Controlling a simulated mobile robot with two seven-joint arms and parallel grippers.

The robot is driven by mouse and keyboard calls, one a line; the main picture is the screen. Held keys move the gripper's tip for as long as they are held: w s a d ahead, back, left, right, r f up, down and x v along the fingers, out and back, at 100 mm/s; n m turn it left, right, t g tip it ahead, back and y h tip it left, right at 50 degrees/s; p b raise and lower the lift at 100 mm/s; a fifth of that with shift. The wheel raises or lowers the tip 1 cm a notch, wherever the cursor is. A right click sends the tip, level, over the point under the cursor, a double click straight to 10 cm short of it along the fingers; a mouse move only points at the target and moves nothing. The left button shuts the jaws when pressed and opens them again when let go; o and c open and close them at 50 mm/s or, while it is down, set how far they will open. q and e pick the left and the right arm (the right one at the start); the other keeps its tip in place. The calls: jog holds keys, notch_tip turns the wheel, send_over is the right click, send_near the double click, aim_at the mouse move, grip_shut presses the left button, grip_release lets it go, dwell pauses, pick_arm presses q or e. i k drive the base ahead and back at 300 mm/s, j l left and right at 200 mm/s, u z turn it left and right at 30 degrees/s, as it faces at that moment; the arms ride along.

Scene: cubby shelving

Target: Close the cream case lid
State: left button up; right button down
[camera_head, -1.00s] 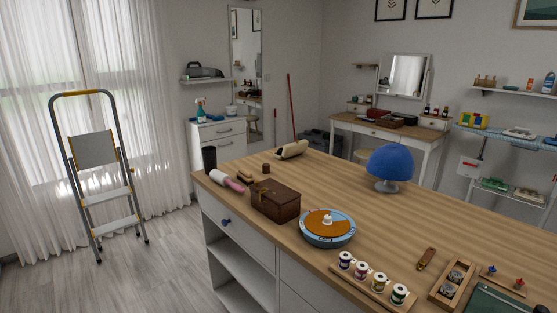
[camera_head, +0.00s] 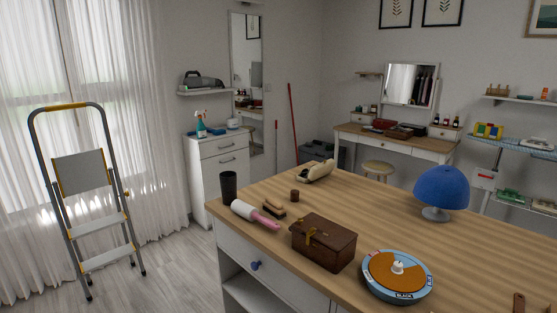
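A cream, rounded, elongated object (camera_head: 316,171) lies at the far edge of the wooden island top (camera_head: 385,213). It looks like the cream case, with a dark part showing at its left end. It is too small to tell clearly how its lid stands. Neither of my grippers is in view, and nothing of mine touches the object.
On the island stand a brown wooden box (camera_head: 323,244), a round blue-rimmed tray (camera_head: 397,278), a blue domed lamp (camera_head: 441,189), a dark cup (camera_head: 229,186), a pink-handled roller (camera_head: 255,214) and a brush (camera_head: 273,208). A stepladder (camera_head: 85,190) stands left. Floor between is clear.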

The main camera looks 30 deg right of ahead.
aim_at(318, 172)
jog(key=i+j+u, duration=0.25)
jog(key=i, duration=0.35)
jog(key=i+u, duration=0.3)
jog(key=i, duration=0.25)
jog(key=i+z, duration=0.35)
jog(key=i, duration=0.2)
jog(key=i+j+z, duration=0.35)
jog(key=i, duration=0.15)
jog(key=i+z, duration=0.2)
jog(key=z, duration=0.2)
jog(key=i+j+z, duration=0.1)
jog(key=z, duration=0.3)
jog(key=i+j+z, duration=0.15)
jog(key=z, duration=0.25)
jog(key=i, duration=0.05)
